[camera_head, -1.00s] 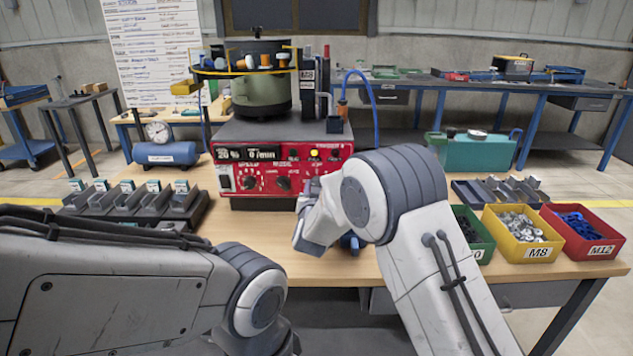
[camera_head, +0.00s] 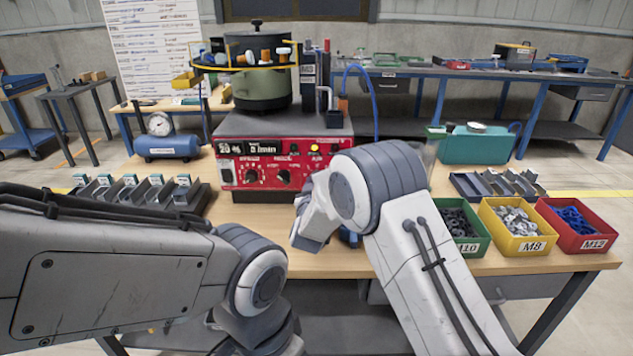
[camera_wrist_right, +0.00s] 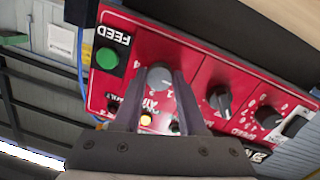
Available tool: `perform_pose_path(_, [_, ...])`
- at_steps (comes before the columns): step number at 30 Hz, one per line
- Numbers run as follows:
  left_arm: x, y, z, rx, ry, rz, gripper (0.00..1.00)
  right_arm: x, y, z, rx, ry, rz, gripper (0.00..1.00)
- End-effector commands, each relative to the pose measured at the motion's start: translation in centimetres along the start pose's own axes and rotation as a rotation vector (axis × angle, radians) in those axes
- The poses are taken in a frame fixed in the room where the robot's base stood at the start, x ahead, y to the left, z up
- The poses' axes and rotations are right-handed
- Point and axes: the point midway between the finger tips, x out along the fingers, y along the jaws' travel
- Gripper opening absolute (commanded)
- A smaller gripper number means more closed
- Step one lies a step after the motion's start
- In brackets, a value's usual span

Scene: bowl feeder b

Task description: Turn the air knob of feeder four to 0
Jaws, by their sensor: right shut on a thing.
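The feeder's red control panel (camera_head: 265,165) faces me in the middle of the head view, and it fills much of the right wrist view (camera_wrist_right: 240,75). In the wrist view the grey round air knob (camera_wrist_right: 158,77) sits by the AIR label, with scale digits around it. My right gripper (camera_wrist_right: 158,85) is shut on this knob, one dark finger on each side. I cannot read which digit the knob points to. In the head view my right arm hides the knob and the right gripper. My left gripper is out of sight; only its arm shows at lower left.
On the panel are a green FEED button (camera_wrist_right: 107,58), a lit yellow lamp (camera_wrist_right: 146,119) and dark neighbouring knobs (camera_wrist_right: 220,99). Green, yellow (camera_head: 515,230) and red bins stand right. A blue air tank (camera_head: 168,146) and small trays (camera_head: 130,195) stand left.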

Motion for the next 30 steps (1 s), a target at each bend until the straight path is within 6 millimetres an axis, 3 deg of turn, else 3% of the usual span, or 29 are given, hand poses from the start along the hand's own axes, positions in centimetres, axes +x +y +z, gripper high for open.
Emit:
perform_pose_path(7, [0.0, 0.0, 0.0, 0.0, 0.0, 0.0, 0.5, 0.0, 0.1, 0.4, -0.003, -0.007, 0.001, 0.0])
perform_pose_path(8, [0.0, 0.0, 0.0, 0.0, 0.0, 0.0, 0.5, 0.0, 0.1, 0.4, -0.003, -0.007, 0.001, 0.48])
perform_pose_path(9, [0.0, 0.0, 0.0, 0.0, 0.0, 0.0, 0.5, 0.0, 0.1, 0.3, -0.002, -0.007, 0.001, 0.63])
perform_pose_path(10, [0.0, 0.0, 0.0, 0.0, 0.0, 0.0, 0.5, 0.0, 0.1, 0.3, -0.002, -0.006, 0.001, 0.7])
perform_pose_path(22, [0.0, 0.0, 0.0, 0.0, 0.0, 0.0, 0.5, -0.6, 0.0, 0.1, 0.0, -0.002, 0.0, 0.7])
perform_pose_path(30, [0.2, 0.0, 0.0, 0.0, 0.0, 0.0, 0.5, -5.4, 0.0, 0.1, -0.001, -0.003, -0.003, 0.7])
